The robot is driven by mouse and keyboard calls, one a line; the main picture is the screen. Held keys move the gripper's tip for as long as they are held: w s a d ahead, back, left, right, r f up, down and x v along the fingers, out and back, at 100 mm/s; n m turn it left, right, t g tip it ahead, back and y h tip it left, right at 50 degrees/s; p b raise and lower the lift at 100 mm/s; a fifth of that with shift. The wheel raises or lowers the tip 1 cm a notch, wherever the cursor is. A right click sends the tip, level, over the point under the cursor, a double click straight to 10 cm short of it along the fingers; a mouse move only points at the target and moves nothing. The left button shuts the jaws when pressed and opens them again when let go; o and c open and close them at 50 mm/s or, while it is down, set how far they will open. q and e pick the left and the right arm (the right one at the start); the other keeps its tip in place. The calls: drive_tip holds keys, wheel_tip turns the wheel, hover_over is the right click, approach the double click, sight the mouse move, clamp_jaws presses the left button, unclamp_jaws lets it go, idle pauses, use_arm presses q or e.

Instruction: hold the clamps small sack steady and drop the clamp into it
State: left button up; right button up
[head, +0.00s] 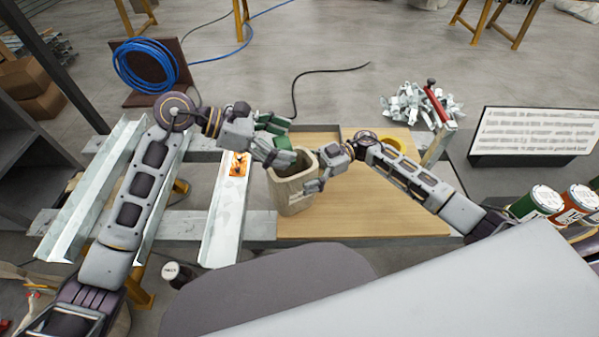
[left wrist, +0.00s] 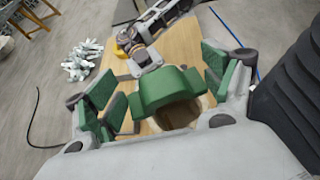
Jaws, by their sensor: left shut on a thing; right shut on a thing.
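The clamps small sack (head: 292,193) is beige and open-topped, and stands upright on the wooden board in the head view. My right gripper (head: 322,172) is shut on the sack's right rim.
The wooden board (head: 400,212) has bare room right of the sack. Metal rails (head: 224,220) with an orange item (head: 239,164) lie left.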

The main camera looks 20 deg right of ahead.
use_arm(q)
drive_tip(key=o, duration=1.1)
drive_tip(key=shift+a, duration=0.1)
drive_tip(key=v, duration=1.2)
